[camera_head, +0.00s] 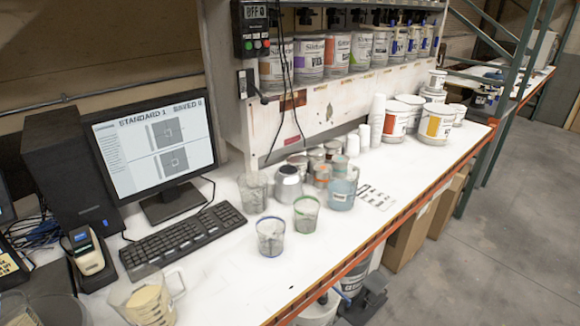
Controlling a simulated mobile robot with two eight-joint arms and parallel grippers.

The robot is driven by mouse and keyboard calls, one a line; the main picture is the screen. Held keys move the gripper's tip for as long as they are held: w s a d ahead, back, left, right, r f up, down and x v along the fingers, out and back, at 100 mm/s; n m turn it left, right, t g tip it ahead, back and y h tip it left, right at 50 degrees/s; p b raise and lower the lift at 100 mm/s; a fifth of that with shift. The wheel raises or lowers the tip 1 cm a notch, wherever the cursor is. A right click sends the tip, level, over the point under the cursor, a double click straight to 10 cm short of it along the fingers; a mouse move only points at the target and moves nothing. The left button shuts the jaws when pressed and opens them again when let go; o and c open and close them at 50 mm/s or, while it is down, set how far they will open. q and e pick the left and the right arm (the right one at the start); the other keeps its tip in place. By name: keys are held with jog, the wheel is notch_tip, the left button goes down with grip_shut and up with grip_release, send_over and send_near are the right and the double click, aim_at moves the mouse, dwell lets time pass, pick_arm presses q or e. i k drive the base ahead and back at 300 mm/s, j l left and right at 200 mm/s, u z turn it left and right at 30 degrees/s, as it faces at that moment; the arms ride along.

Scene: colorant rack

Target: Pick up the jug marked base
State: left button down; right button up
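A clear jug (147,304) with a handle on its right side stands at the front left of the white bench, cut off by the lower picture edge. It is partly filled with a cream-coloured material. It has dark markings on its front, but I cannot read the word base on it. Neither of my grippers is in view, and nothing is touching the jug.
A keyboard (183,241) and a monitor (156,147) stand behind the jug. A handheld device (88,256) in a stand is to its left. Clear cups (270,236) and a silver can (288,184) stand farther right. Bare bench (225,290) lies right of the jug.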

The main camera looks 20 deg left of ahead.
aim_at(140, 295)
jog(key=u, duration=2.15)
